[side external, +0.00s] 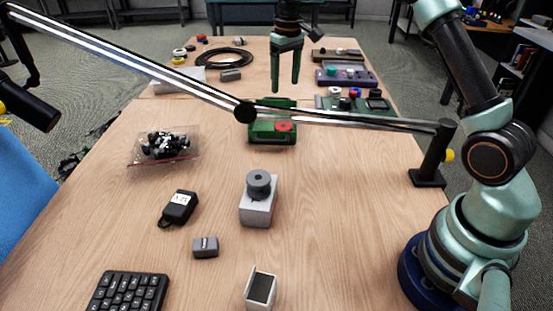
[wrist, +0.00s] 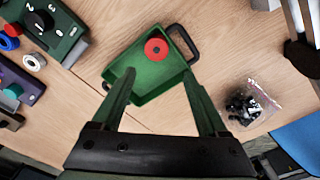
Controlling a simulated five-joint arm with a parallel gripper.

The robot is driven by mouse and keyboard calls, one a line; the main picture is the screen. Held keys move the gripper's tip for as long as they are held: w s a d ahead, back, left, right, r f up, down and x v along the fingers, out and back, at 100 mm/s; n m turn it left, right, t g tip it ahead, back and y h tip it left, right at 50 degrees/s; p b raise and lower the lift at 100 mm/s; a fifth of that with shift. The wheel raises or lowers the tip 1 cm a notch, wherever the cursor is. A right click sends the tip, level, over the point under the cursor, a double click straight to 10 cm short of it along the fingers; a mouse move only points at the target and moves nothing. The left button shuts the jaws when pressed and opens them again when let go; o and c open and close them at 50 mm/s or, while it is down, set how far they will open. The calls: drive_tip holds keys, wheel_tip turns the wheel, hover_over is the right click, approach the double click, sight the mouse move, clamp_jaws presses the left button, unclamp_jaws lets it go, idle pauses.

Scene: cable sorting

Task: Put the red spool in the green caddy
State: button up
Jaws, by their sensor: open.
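The green caddy (side external: 262,139) sits on the table in the middle of the side external view. The red spool (side external: 284,127) lies inside it. In the wrist view the red ring-shaped spool (wrist: 157,48) rests on the floor of the caddy (wrist: 140,66), near the side with the dark handle. My gripper (side external: 285,89) points down, open and empty, above the table around the caddy. In the wrist view its two fingers (wrist: 160,75) stand apart on either side of the caddy, and neither touches the spool.
A lamp arm (side external: 340,119) crosses the side external view in front of the caddy. A bag of black parts (side external: 160,146) lies to the left. A grey spool (side external: 258,181) stands on a pale box nearer the camera. Coloured rings and devices (side external: 347,100) lie to the right.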

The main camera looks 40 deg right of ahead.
drive_tip(key=s+a+r+t, duration=0.1)
drive_tip(key=s+a+r, duration=0.2)
drive_tip(key=s+r, duration=0.25)
drive_tip(key=s+a+r+t, duration=0.2)
drive_tip(key=s+a+r, duration=0.1)
drive_tip(key=s+r, duration=0.3)
drive_tip(key=s+a+f+t, duration=0.1)
drive_tip(key=s+f, duration=0.1)
drive_tip(key=s, duration=0.4)
drive_tip(key=s+a+f+t, duration=0.1)
drive_tip(key=s+f, duration=0.1)
drive_tip(key=s, duration=0.5)
drive_tip(key=shift+a, duration=0.25)
